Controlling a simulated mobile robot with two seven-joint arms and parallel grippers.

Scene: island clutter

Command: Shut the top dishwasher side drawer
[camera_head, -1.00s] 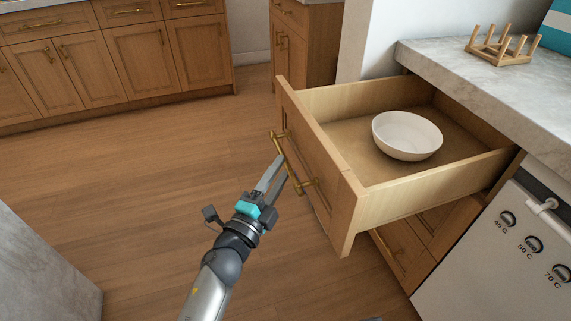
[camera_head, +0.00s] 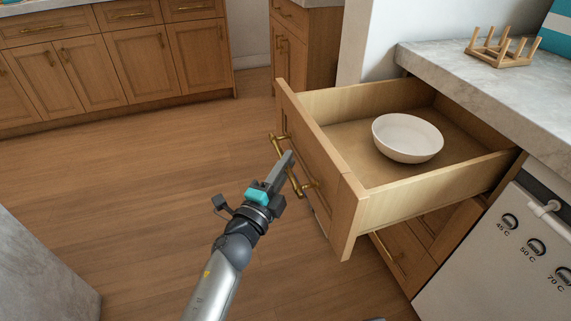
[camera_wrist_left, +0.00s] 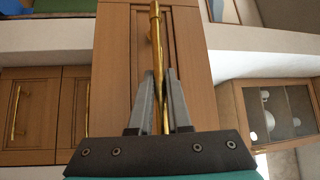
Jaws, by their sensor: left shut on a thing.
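The top drawer (camera_head: 402,205) beside the dishwasher is pulled well out from under the counter. Its wooden front (camera_head: 322,170) faces left and carries a horizontal gold bar handle (camera_head: 310,185). My left gripper (camera_head: 287,158) is at this handle, shut on its bar. In the left wrist view, the gold handle (camera_wrist_left: 155,30) runs between the two grey fingers of my left gripper (camera_wrist_left: 160,78); the fingers hide part of it. A cream bowl (camera_head: 407,137) stands upright inside the drawer. My right gripper is not in view.
A lower drawer (camera_head: 403,256) is below the open one. The white dishwasher front (camera_head: 490,270) with dials is at the right. A wooden rack (camera_head: 500,48) stands on the marble counter (camera_head: 470,75). The wood floor (camera_head: 120,190) at left is clear.

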